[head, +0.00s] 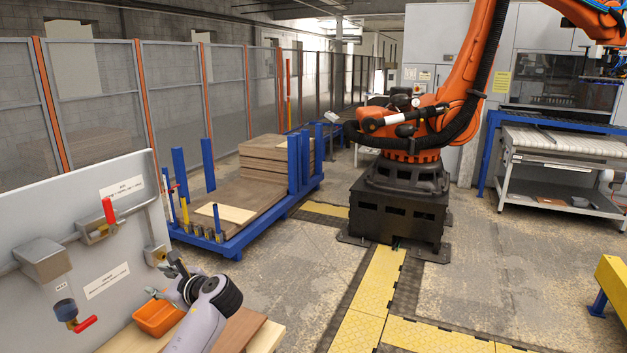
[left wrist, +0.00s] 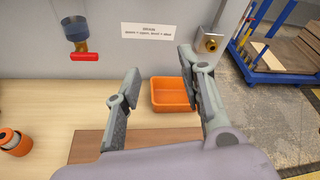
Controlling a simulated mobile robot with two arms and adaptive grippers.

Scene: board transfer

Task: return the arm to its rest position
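My left gripper (head: 176,268) is over the wooden bench at the lower left, in front of the grey panel. In the left wrist view my left gripper (left wrist: 158,85) has its two fingers spread wide apart with nothing between them. An orange bin (left wrist: 175,95) stands on the bench beyond the fingers, partly covered by the right finger. The bin also shows in the head view (head: 158,317), beside the gripper. My right gripper is in neither view.
The grey panel (head: 75,240) carries valves with red handles (head: 108,211) that stick out near my left arm. An orange and black object (left wrist: 14,141) stands on the bench (left wrist: 50,112) at left. A blue rack (head: 235,246) with boards and a large orange robot arm (head: 440,110) stand beyond.

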